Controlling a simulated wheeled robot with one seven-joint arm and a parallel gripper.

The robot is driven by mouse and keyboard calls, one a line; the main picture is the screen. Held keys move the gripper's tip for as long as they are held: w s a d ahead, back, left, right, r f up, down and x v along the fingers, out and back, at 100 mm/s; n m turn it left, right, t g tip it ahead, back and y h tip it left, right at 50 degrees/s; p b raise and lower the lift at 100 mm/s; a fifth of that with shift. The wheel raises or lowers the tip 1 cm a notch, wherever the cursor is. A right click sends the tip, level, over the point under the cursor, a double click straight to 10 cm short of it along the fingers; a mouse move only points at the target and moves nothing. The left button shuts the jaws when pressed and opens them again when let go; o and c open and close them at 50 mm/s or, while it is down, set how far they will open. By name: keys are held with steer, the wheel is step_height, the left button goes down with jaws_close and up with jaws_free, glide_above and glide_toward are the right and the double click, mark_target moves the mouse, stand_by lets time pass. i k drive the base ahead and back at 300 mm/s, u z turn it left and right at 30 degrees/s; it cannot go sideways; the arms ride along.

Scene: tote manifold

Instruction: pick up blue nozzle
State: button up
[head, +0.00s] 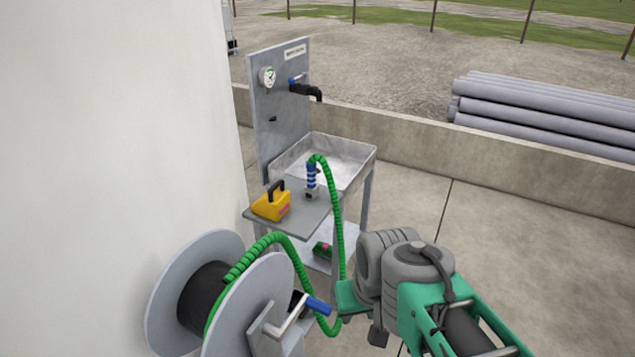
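The blue nozzle (311,177) stands upright in a small grey holder (311,194) on the grey side shelf (290,222). A green ribbed hose (337,205) loops from its top down past the shelf toward the floor. My arm is in the right foreground, to the right of and nearer than the shelf. A dark part at its lower end (378,335) looks like my gripper, clear of the nozzle. Its fingers are too hidden to tell whether they are open or shut.
A hose reel (252,310) with a blue-handled crank stands at front left. A yellow case (271,203) sits left of the nozzle. Behind are a sink basin (355,157) and a panel (278,120) with gauge and tap. Paving at right is clear before a low wall (420,135).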

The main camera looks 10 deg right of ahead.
mark_target(312, 189)
steer(key=z, duration=1.25)
steer(key=i, duration=2.3)
steer(key=u, duration=4.45)
steer(key=i, duration=0.5)
steer(key=u, duration=0.05)
